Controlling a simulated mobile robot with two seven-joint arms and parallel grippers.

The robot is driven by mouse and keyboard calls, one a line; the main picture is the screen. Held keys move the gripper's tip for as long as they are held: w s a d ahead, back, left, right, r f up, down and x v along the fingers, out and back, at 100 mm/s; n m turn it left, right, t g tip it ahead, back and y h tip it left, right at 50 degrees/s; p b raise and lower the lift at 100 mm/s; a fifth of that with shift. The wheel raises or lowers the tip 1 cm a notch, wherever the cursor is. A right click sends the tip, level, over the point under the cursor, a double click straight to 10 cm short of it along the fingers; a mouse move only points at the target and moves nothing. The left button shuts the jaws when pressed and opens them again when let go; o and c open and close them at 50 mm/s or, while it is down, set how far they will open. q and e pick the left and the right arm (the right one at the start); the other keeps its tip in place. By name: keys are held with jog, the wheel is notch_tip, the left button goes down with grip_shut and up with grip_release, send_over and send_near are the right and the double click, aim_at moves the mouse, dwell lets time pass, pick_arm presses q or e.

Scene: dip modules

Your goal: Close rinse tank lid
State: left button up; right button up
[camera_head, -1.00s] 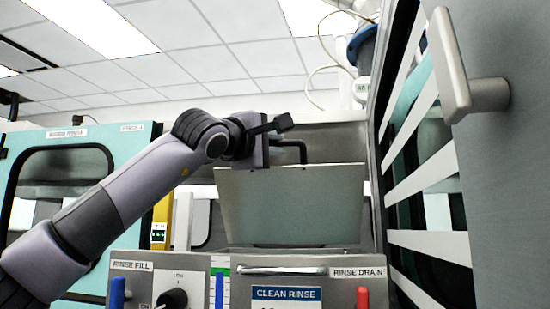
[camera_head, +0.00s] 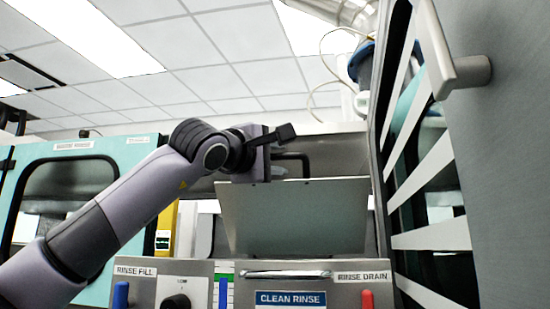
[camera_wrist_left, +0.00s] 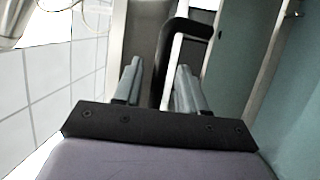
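The rinse tank lid (camera_head: 295,220) is a grey metal panel standing raised and tilted behind the rinse tank's front panel in the head view. A black bar handle (camera_wrist_left: 187,30) shows in the left wrist view, and part of it shows above the lid in the head view (camera_head: 300,157). My left gripper (camera_wrist_left: 158,80) is at the lid's upper edge. Its two fingers are apart, with the handle's bar between them; I cannot tell whether they touch it. In the head view the left gripper's fingers are mostly hidden behind its wrist. My right gripper is not in view.
The tank front (camera_head: 350,293) carries a CLEAN RINSE sign (camera_head: 290,299), a blue lever (camera_head: 120,295), a red lever (camera_head: 367,299) and a black knob (camera_head: 176,302). A large grey door with a handle (camera_head: 458,70) stands close on the right. Teal cabinets (camera_head: 112,152) stand at left.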

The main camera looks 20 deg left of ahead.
pick_arm(q)
jog(key=b+v, duration=0.2)
jog(key=v, duration=0.5)
jog(key=shift+s, duration=0.15)
jog(key=shift+r, duration=0.1)
dwell(0.3)
